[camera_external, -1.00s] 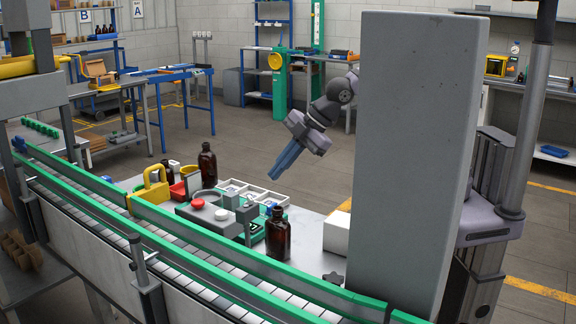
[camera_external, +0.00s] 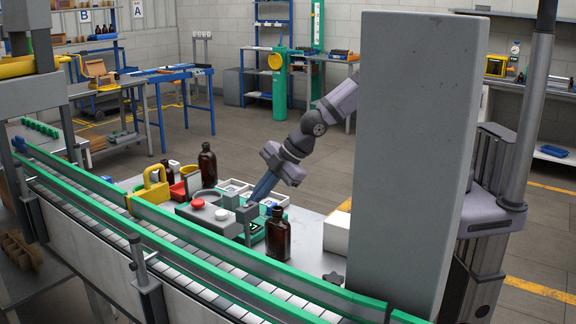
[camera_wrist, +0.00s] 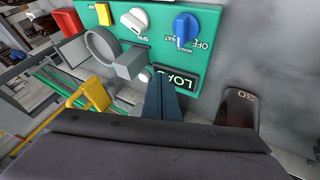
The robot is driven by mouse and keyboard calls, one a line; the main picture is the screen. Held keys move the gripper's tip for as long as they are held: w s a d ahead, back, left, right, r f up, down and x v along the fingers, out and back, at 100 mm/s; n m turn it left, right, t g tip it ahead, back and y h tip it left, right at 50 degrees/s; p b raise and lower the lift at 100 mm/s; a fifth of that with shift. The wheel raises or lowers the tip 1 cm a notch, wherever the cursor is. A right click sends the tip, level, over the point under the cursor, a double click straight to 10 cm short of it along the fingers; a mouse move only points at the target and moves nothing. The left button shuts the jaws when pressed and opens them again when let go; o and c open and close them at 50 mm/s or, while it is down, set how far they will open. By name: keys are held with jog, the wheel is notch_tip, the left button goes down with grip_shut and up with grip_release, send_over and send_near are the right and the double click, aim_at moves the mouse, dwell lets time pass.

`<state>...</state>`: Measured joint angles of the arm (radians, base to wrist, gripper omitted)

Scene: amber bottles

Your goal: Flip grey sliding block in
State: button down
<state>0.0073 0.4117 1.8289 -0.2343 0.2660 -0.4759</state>
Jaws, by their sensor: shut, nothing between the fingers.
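The grey sliding block (camera_external: 247,212) stands at the right end of the grey fixture, beside the grey ring. In the wrist view the block (camera_wrist: 128,64) is just up and left of my fingertips, next to the ring (camera_wrist: 102,44). My gripper (camera_external: 254,198) points down and left, with its blue fingers together and empty. The fingertips are close behind the block; I cannot tell whether they touch it. In the wrist view my gripper (camera_wrist: 166,86) is over the lower edge of the green panel, and its fingers partly cover the LOAD label.
The green panel (camera_wrist: 160,20) carries yellow, white and blue knobs. An amber bottle (camera_external: 278,235) stands right of the fixture, and another amber bottle (camera_external: 207,166) stands behind it. A white box (camera_external: 337,232) is farther right. The conveyor's green rail (camera_external: 200,238) runs in front.

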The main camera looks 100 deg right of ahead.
aim_at(231, 193)
jog(key=shift+w+d+r+p, duration=0.1)
jog(key=shift+w+d+p, duration=0.95)
jog(key=shift+w+d, duration=0.35)
jog(key=shift+w+d+r, duration=0.15)
jog(key=shift+d, duration=0.1)
jog(key=shift+w+d+p, duration=1.1)
jog(key=shift+w+d, duration=0.15)
jog(key=s+a+b, duration=0.1)
jog(key=s+a, duration=0.2)
jog(key=shift+s+a+b, duration=0.1)
jog(key=shift+a+b, duration=0.1)
jog(key=shift+b, duration=0.2)
jog(key=b+v, duration=0.3)
jog(key=v, duration=0.6)
jog(key=shift+s+r, duration=0.2)
jog(key=shift+r, duration=0.1)
jog(key=shift+d, duration=0.1)
